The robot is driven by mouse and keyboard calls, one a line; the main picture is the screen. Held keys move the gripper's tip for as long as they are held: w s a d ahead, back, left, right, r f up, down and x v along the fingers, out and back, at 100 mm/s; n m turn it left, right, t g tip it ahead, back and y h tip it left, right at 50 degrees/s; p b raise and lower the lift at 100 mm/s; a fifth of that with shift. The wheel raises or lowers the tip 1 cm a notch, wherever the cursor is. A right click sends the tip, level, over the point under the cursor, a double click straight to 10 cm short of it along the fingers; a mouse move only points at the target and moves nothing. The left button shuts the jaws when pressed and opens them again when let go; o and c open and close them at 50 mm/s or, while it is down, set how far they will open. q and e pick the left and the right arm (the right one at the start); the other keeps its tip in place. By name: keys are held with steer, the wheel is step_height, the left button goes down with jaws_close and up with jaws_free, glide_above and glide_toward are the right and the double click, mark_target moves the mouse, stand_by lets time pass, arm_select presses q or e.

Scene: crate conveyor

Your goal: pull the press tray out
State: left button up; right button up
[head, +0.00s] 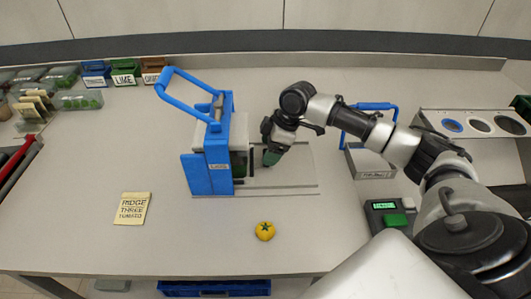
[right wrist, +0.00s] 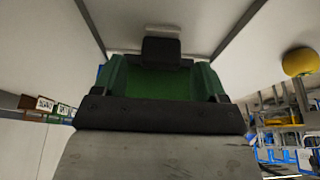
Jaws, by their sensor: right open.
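The blue press (head: 207,168) stands mid-table with its lever handle (head: 180,90) raised to the upper left. A pale flat bed with raised edges (head: 290,188) runs out from its right side. A dark part shows in the press opening; I cannot tell whether it is the tray. My right gripper (head: 271,158) is open over the bed, just right of the press, fingers pointing down. In the right wrist view its green-padded fingers (right wrist: 155,82) fill the middle, with a dark block beyond that I cannot identify. My left gripper is not in view.
A yellow tomato (head: 265,232) and a note card (head: 133,208) lie in front of the press. A blue-handled box (head: 370,161), a green-display device (head: 390,216) and a holed rack (head: 431,118) stand right. Labelled bins (head: 125,77) stand back left.

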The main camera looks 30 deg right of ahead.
steer(key=x, duration=0.2)
steer(key=shift+a+f, duration=0.15)
steer(key=shift+f, duration=0.2)
steer(key=shift+c, duration=1.6)
steer(key=c, duration=1)
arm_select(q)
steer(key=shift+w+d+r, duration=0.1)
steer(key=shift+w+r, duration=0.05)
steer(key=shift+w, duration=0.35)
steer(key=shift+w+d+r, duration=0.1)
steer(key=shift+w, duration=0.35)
arm_select(e)
steer(key=shift+o, duration=0.2)
